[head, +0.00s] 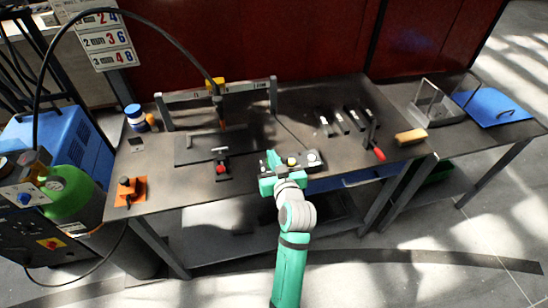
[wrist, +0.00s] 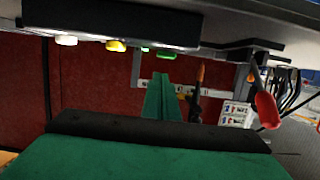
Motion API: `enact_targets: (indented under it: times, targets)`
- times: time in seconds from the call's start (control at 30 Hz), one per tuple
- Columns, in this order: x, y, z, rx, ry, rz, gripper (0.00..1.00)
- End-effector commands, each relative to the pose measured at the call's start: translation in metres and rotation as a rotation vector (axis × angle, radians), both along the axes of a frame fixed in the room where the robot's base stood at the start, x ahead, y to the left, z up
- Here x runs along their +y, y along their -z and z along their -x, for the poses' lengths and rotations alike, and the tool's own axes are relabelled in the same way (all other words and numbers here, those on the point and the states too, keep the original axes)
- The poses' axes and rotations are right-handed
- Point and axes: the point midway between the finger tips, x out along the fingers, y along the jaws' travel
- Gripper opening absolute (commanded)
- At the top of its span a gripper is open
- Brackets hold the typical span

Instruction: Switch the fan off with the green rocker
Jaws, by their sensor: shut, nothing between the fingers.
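A dark control box (head: 304,168) sits near the front edge of the workbench. It has a white knob (head: 312,156) at its right and a yellow button (head: 291,161) in the middle. My gripper (head: 269,168) is at the box's left end and covers part of it in the head view. In the wrist view the box (wrist: 130,24) appears upside down at the top, with a green control (wrist: 166,55) beside the yellow one. My shut, empty fingers (wrist: 160,76) point at the green control; I cannot tell whether they touch it. I cannot make out a fan.
A red-handled tool (head: 378,153) and a brush (head: 411,136) lie right. Several metal pieces (head: 340,122) lie behind.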

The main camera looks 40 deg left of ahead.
Motion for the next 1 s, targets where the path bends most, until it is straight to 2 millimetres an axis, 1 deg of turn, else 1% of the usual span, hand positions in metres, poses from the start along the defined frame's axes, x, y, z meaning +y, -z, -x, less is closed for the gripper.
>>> enact_targets:
  times: [0.03,0.1,0.23,0.57,0.7,0.9,1.0]
  targets:
    - [0.0,0.007,0.0,0.003,0.0,0.0,0.0]
    - [0.0,0.012,0.0,0.0,0.001,0.001,0.0]
    - [0.0,0.018,0.0,0.0,0.0,0.0,0.0]
    - [0.0,0.019,0.0,-0.001,0.0,0.0,0.0]
    - [0.002,0.025,-0.002,-0.001,-0.001,0.0,0.0]
    - [0.002,0.024,-0.002,-0.001,0.0,0.0,0.0]
    - [0.002,0.019,-0.002,-0.003,0.0,0.0,0.0]
